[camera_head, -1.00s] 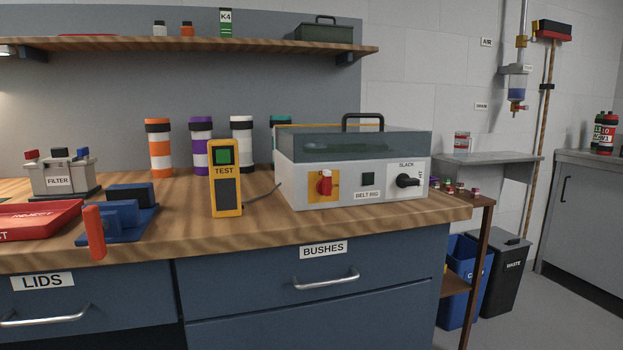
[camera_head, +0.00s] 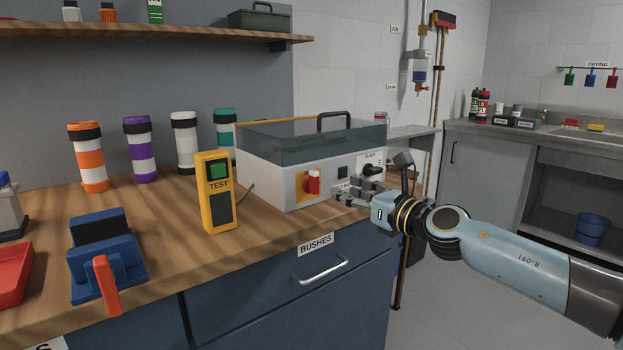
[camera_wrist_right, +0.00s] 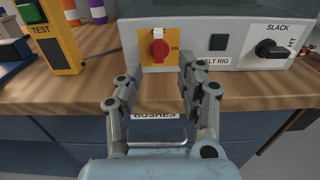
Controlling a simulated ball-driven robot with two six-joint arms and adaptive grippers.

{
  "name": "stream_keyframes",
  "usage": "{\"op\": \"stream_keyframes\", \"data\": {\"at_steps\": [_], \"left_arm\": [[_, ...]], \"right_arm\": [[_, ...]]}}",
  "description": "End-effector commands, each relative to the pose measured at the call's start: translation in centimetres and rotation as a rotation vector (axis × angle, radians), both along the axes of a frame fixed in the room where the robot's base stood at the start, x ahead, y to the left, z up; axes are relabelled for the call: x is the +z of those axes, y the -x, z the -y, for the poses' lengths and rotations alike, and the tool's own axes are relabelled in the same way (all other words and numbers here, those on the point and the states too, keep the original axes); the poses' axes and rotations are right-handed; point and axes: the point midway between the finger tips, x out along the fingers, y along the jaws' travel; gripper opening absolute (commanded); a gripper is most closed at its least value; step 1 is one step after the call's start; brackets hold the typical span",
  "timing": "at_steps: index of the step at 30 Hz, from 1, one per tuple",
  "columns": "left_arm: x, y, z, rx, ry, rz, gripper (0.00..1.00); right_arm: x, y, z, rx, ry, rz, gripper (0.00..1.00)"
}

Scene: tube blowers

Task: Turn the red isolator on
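The red isolator (camera_head: 312,183) is a red knob on a yellow plate on the front of the belt rig (camera_head: 276,183), a pale box with a clear lid. In the right wrist view the isolator (camera_wrist_right: 159,50) has its grip about upright, with an ON mark to its right. My right gripper (camera_head: 345,193) reaches in from the right, just in front of the rig and right of the knob. In the right wrist view my right gripper (camera_wrist_right: 158,77) is open and empty, its fingers apart below the knob and not touching it. My left gripper is out of view.
A yellow tester (camera_head: 217,192) stands left of the rig, with a cable behind it. A black SLACK knob (camera_wrist_right: 269,49) and a dark green square (camera_wrist_right: 218,42) are on the same panel. A blue device with an orange handle (camera_head: 105,282) sits at the bench's left front.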

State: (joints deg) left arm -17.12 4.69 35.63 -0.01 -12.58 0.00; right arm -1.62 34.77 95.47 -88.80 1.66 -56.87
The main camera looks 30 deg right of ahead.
Motion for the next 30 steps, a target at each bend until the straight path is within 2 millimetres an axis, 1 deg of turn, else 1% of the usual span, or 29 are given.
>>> {"op": "stream_keyframes", "data": {"at_steps": [1, 3, 5, 9, 12, 15, 18, 21, 28, 30], "left_arm": [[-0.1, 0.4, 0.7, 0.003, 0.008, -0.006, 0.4], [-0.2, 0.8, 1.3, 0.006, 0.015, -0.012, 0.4], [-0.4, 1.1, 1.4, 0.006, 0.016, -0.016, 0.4], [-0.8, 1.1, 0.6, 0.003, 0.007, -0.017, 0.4], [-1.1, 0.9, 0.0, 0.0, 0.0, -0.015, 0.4], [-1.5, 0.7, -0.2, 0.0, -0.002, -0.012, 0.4], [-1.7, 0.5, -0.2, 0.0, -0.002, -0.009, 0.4], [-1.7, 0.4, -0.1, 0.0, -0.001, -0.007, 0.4], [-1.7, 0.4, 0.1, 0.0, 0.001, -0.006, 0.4], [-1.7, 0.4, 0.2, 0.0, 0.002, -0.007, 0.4]], "right_arm": [[0.0, -0.7, -0.1, -0.001, -0.004, 0.002, 0.38], [0.0, -1.8, -0.2, -0.002, -0.007, 0.002, 0.38], [-0.1, -3.1, -0.3, -0.002, -0.008, 0.002, 0.38], [-0.2, -6.0, -0.5, -0.002, -0.008, 0.001, 0.38], [-0.3, -7.7, -0.7, -0.001, -0.008, -0.001, 0.38], [-0.4, -9.0, -0.8, -0.001, -0.008, -0.002, 0.38], [-0.3, -9.8, -0.8, -0.001, -0.007, -0.003, 0.38], [-0.2, -10.1, -0.9, 0.0, -0.006, -0.002, 0.38], [-0.2, -10.1, -0.9, 0.0, -0.006, -0.002, 0.38], [-0.2, -10.1, -0.9, 0.0, -0.006, -0.002, 0.29]]}}
